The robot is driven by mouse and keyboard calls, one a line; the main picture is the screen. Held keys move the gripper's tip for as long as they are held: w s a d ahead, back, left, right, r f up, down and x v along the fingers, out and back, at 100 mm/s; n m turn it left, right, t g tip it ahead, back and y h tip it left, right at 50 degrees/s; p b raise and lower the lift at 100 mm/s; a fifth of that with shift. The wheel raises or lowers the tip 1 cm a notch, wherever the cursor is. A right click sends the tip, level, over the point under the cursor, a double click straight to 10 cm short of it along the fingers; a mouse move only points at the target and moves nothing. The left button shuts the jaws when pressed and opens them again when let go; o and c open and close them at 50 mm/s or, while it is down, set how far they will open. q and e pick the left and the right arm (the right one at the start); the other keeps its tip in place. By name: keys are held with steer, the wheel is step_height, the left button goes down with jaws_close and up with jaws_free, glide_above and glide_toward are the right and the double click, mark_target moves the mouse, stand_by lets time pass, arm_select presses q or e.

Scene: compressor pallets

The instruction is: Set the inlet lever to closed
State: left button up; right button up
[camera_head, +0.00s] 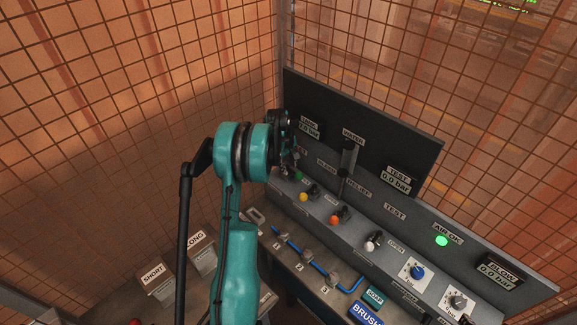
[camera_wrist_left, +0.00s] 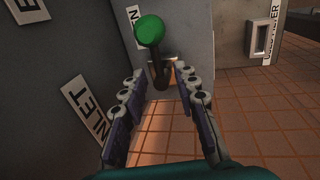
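The inlet lever has a green ball knob (camera_wrist_left: 149,31) on a dark stem in the left wrist view. The stem rises from a slot in the grey panel, and the knob is beside a partly hidden label ending in "EN". The INLET label (camera_wrist_left: 88,112) is to the left. In the head view the green knob (camera_head: 298,175) shows just below my left gripper (camera_head: 288,160). In the left wrist view my left gripper (camera_wrist_left: 159,72) is open, its two fingers on either side of the lever's lower stem, with no clear contact. My right gripper is not in view.
Levers with yellow (camera_head: 304,197), orange (camera_head: 335,219) and white (camera_head: 371,245) knobs line the console to the right. A dark gauge board (camera_head: 405,150) stands behind. SHORT (camera_head: 154,272) and LONG (camera_head: 197,240) boxes are at lower left. Wire mesh encloses the bench.

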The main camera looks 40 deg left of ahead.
arm_select(q)
jaws_close()
steer(key=shift+f+m+b, duration=0.1)
steer(key=shift+m+b, duration=0.25)
steer(key=shift+m, duration=0.25)
steer(key=m, duration=0.1)
steer(key=m+b, duration=0.1)
steer(key=shift+s+a+m+h, duration=0.15)
steer(key=shift+a+m+h, duration=0.05)
steer(key=shift+m+h, duration=0.2)
steer(key=m+b, duration=0.1)
steer(key=m, duration=0.3)
steer(key=shift+s+a+m+g+h+b, duration=0.2)
steer(key=shift+m+g+h+b, duration=0.1)
steer(key=shift+g+b, duration=0.1)
steer(key=m, duration=0.4)
steer(key=shift+a+g+b, duration=0.3)
steer(key=shift+w+a+m+g+h, duration=0.15)
steer(key=shift+m+g, duration=0.1)
steer(key=shift+m, duration=1.1)
steer(key=shift+a+m+g+h, duration=0.15)
steer(key=shift+m+g, duration=0.1)
steer(key=shift+m, duration=1.1)
